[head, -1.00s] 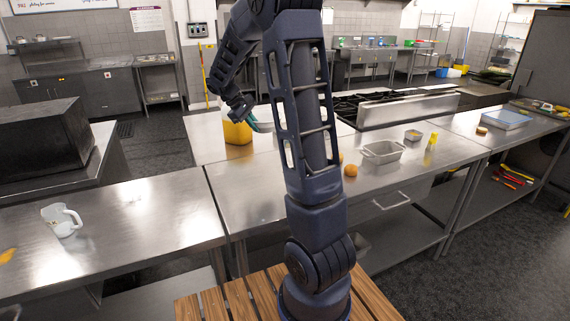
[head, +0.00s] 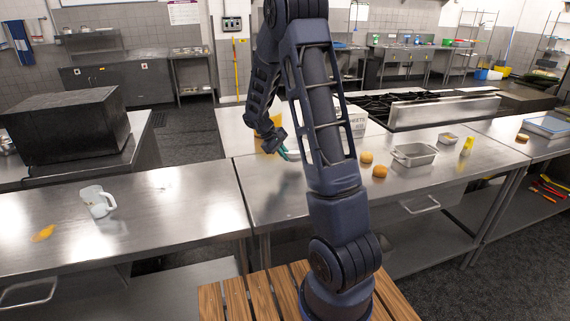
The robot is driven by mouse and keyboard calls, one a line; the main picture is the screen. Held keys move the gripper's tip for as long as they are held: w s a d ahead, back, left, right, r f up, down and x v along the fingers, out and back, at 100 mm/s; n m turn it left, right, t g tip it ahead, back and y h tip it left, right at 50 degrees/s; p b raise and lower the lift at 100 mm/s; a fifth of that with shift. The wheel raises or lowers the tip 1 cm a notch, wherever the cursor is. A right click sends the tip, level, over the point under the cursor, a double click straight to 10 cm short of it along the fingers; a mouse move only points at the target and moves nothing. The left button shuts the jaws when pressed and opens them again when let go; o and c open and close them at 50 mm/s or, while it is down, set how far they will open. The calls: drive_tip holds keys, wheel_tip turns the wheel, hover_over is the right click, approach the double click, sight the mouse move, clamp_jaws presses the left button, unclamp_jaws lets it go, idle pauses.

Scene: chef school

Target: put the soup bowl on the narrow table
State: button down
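My gripper (head: 284,153) hangs over the far part of the middle steel table (head: 270,205), partly behind my own arm. Its teal fingertips show beside a small pale, rounded edge (head: 294,156). That edge may be the soup bowl, but it is mostly hidden by my arm. I cannot tell whether the fingers are closed on it. No other soup bowl shows clearly. Steel tables stand side by side, and I cannot tell which one is the narrow table.
A white mug (head: 97,201) and an orange-yellow piece (head: 43,233) are on the left steel table (head: 150,235). Two orange round items (head: 379,171), a metal pan (head: 415,154) and a yellow bottle (head: 467,147) are to the right. A black box (head: 70,130) stands back left.

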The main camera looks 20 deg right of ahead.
drive_tip(key=shift+f, duration=2)
drive_tip(key=c, duration=1.6)
unclamp_jaws()
drive_tip(key=shift+f, duration=0.1)
drive_tip(key=v, duration=1.1)
drive_tip(key=s+d+r+m+t+y, duration=0.2)
drive_tip(key=s+d+r+m+y, duration=0.15)
drive_tip(key=s+r, duration=1.05)
drive_tip(key=shift+s+a+r+m+t+y, duration=0.2)
drive_tip(key=shift+s+r+m+t+y, duration=0.35)
drive_tip(key=shift+s, duration=2.65)
drive_tip(key=shift+s+a+r+m+t+y, duration=0.3)
drive_tip(key=shift+s+m+t+y, duration=0.3)
drive_tip(key=shift+s, duration=2.65)
drive_tip(key=shift+s+a+r+m+t+y, duration=0.15)
drive_tip(key=shift+s+r+m+t+y, duration=0.4)
drive_tip(key=shift+s, duration=2.65)
drive_tip(key=shift+f, duration=0.1)
